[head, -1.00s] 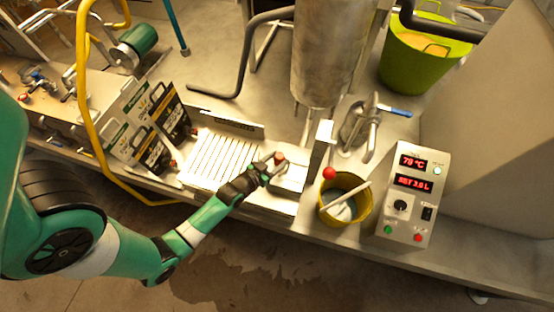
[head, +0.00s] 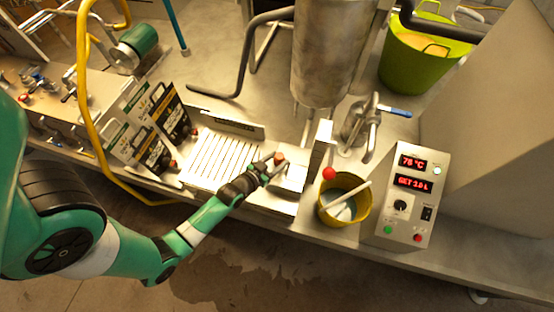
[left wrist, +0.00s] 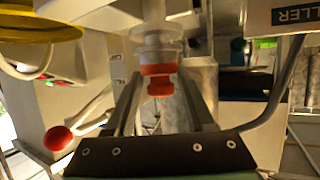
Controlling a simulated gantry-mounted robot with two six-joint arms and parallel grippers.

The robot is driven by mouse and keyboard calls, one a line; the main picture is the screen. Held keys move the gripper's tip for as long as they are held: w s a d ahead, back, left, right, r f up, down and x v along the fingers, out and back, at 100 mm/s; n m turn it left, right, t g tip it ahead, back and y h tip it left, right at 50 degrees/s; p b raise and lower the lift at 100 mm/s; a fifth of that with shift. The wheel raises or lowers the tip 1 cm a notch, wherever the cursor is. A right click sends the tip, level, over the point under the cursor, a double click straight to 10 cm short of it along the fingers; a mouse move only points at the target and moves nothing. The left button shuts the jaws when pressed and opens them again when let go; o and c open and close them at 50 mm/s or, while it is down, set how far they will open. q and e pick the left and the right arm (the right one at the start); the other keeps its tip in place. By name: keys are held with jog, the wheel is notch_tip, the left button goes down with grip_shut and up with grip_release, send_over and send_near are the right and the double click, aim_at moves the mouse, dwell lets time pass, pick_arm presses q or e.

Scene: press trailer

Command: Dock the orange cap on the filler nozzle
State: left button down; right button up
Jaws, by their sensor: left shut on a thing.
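My left gripper (head: 272,168) is at the filler station in the head view, with the orange cap (head: 279,157) at its fingertips. In the left wrist view the gripper (left wrist: 160,100) has its fingers on either side of the orange cap (left wrist: 159,78), shut on it. A pale, translucent cylindrical part (left wrist: 157,45) is directly above the cap in that picture, in line with it. I cannot tell whether this part is the filler nozzle, or whether it touches the cap. My right gripper is in neither view.
A red ball knob (head: 329,173) and a yellow bucket (head: 325,209) stand just right of the gripper. A control box (head: 409,197) and metal tank (head: 325,55) are nearby.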

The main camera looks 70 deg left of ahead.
aim_at(277, 162)
pick_arm(q)
jog(key=shift+f+b, duration=0.65)
jog(key=c, duration=0.5)
grip_release()
jog(key=shift+c, duration=0.2)
jog(key=shift+r, duration=0.1)
jog(key=shift+p+v, duration=0.7)
jog(key=shift+v, duration=0.05)
jog(key=shift+p+v, duration=1)
jog(key=shift+v, duration=1)
jog(key=p+v, duration=0.1)
jog(key=v, duration=0.4)
jog(key=shift+s+d, duration=0.15)
jog(key=shift+s, duration=0.05)
